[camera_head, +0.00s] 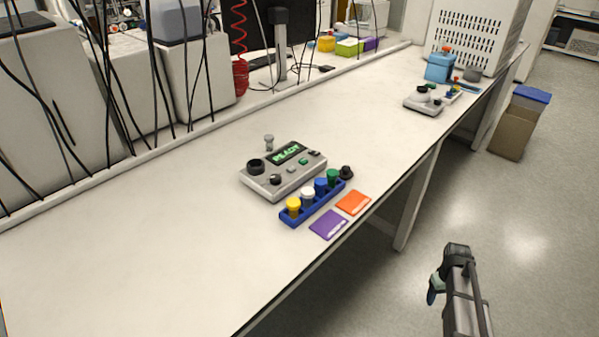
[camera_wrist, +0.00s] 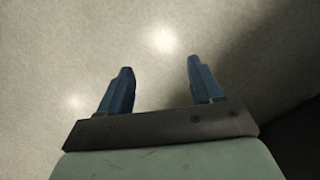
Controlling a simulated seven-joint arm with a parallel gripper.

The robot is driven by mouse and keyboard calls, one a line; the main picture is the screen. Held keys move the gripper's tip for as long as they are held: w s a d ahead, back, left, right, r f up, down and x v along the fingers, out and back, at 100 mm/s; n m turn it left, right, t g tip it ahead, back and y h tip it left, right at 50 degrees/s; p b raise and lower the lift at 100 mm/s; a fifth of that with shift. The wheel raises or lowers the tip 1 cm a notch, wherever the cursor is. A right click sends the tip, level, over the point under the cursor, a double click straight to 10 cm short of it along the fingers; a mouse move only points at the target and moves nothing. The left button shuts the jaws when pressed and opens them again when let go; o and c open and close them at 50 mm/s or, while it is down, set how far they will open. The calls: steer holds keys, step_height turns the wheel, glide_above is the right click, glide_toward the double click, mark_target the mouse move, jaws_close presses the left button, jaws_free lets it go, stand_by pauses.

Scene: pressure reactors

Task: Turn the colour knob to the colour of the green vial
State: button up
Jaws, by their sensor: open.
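A grey control box (camera_head: 283,170) with a lit green "READY" display (camera_head: 286,152) sits on the white bench. It has a large black knob (camera_head: 255,166) at its left, a smaller dark knob (camera_head: 275,180) at its front, and small buttons; which knob is the colour knob I cannot tell. In front of it a blue rack (camera_head: 313,205) holds vials with yellow, white, blue and green caps; the green vial (camera_head: 333,177) is at the right end. My gripper (camera_wrist: 159,82) is open and empty over the floor, away from the bench; its fingers are hard to make out in the head view.
Purple (camera_head: 328,224) and orange (camera_head: 353,202) squares lie by the bench's front edge. A black-topped small item (camera_head: 346,172) stands beside the rack. A second device (camera_head: 424,104) and a blue container (camera_head: 439,68) stand farther right. The bench's left part is clear.

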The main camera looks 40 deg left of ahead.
steer(key=w+a+r+n+t, duration=0.25)
steer(key=w+a+r, duration=0.65)
steer(key=a+r, duration=0.45)
steer(key=a+r+n, duration=0.1)
steer(key=a+r, duration=0.4)
steer(key=r, duration=0.2)
steer(key=w+a+r+n+t+y, duration=0.1)
steer(key=a+r+n, duration=0.1)
steer(key=a+r, duration=0.4)
steer(key=a+r+n, duration=0.1)
steer(key=a+r, duration=0.5)
steer(key=r, duration=0.2)
steer(key=shift+w+a+r+t+y, duration=0.25)
steer(key=shift+w+y, duration=0.1)
steer(key=shift+y, duration=0.05)
steer(key=s+a+r+n+g, duration=0.15)
steer(key=s+a+r, duration=0.35)
steer(key=s+a, duration=0.5)
steer(key=n+g, duration=0.2)
steer(key=n, duration=0.1)
glide_toward(275, 176)
steer(key=shift+h, duration=0.3)
steer(key=f, duration=0.8)
steer(key=shift+s+a+f, duration=0.15)
steer(key=shift+a+f, duration=0.1)
steer(key=shift+a, duration=0.05)
steer(key=c, duration=1.1)
